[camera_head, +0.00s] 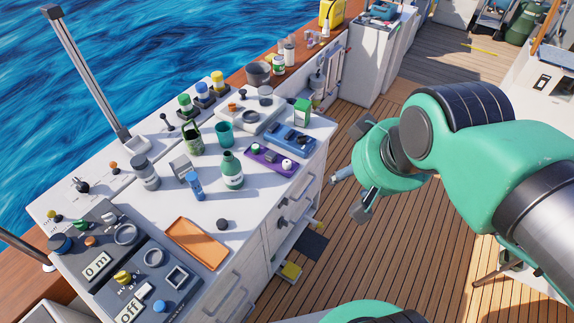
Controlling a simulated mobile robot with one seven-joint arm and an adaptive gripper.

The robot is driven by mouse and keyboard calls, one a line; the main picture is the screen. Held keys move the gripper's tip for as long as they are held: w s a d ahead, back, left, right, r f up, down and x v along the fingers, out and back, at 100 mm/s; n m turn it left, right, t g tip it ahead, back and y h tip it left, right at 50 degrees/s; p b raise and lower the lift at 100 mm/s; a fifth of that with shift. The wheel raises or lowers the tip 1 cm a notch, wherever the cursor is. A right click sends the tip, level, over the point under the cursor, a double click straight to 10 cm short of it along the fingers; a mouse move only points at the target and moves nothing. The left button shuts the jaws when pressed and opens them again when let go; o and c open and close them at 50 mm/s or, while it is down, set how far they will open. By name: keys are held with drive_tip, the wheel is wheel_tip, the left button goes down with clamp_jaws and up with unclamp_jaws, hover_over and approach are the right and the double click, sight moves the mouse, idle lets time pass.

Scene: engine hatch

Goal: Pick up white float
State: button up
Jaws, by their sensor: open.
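A small white rounded piece (287,164) sits at the right end of a purple tray (262,158) on the white counter. It may be the white float, but it is too small to tell for sure. My gripper (348,195) is open and empty. It hangs over the wooden deck, to the right of the counter and apart from everything on it. Its fingers point left and downward.
The white counter (240,205) is crowded. A green bottle (232,170), a teal cup (224,133), a blue tray (291,139), a green-and-white box (302,112) and an orange tray (196,243) stand there. The deck (400,240) has free room.

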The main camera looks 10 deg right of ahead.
drive_tip(key=w+a+f+n+g+p, duration=0.1)
drive_tip(key=w+f+g, duration=0.1)
drive_tip(key=w, duration=0.9)
drive_tip(key=w+a+f+n+g+p, duration=0.1)
drive_tip(key=w+f, duration=0.2)
drive_tip(key=w, duration=0.8)
drive_tip(key=w+a+f+n+g, duration=0.1)
drive_tip(key=w+f, duration=0.6)
drive_tip(key=f, duration=0.2)
drive_tip(key=w+a+f+n+g, duration=0.1)
drive_tip(key=w+a+f, duration=0.1)
drive_tip(key=w+f, duration=0.6)
drive_tip(key=shift+a+f+n+g+p, duration=0.3)
drive_tip(key=shift+f+p, duration=0.05)
drive_tip(key=shift+f, duration=0.1)
drive_tip(key=b, duration=0.1)
hover_over(287, 162)
drive_tip(key=shift+f, duration=4.3)
